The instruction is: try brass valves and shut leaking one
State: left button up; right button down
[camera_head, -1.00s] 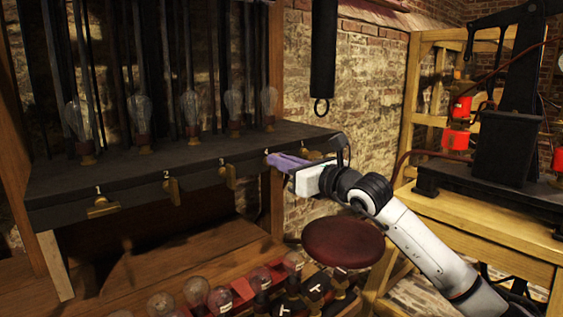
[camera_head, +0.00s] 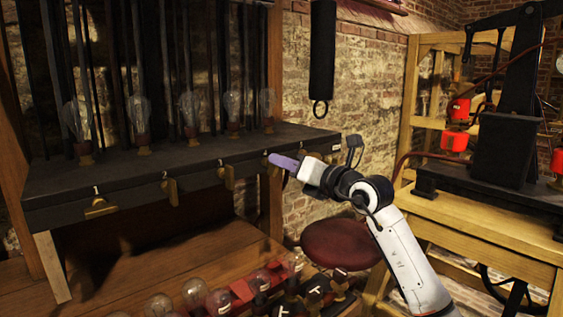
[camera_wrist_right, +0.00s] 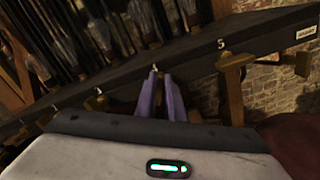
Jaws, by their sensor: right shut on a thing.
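Several brass valves line the front edge of a black shelf (camera_head: 130,178). The leftmost valve (camera_head: 100,208) has its handle lying nearly sideways. The second valve (camera_head: 172,190) and third valve (camera_head: 226,178) hang downward. My right gripper (camera_head: 272,158) has its purple fingers at the fourth valve, shut on it; the fingers mostly hide its handle. In the right wrist view the fingers (camera_wrist_right: 160,82) meet the shelf edge below a small number mark. The fifth valve (camera_wrist_right: 236,65), marked 5, is to their right. My left gripper is not in view.
A round red stool (camera_head: 341,244) is below my right arm. A lower bench holds bulbs (camera_head: 195,291). A wooden stand (camera_head: 490,205) with black apparatus is at right.

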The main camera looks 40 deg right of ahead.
jog(key=shift+d+f+m+p, duration=0.1)
jog(key=shift+f+m+p, duration=0.1)
jog(key=shift+m+p, duration=1.65)
jog(key=shift+d+f+m+p, duration=0.1)
jog(key=shift+f+m+p, duration=0.1)
jog(key=shift+m+p, duration=1.7)
jog(key=shift+d+f+m+p, duration=0.1)
jog(key=shift+f+m+p, duration=0.1)
jog(key=shift+m+p, duration=1.65)
jog(key=shift+m+b, duration=0.45)
jog(key=shift+m, duration=0.05)
jog(key=c, duration=1.9)
grip_release()
jog(key=shift+o, duration=0.2)
jog(key=s, duration=1)
jog(key=shift+s+d+b, duration=0.15)
jog(key=shift+d+b, duration=0.25)
jog(key=shift+d, duration=0.05)
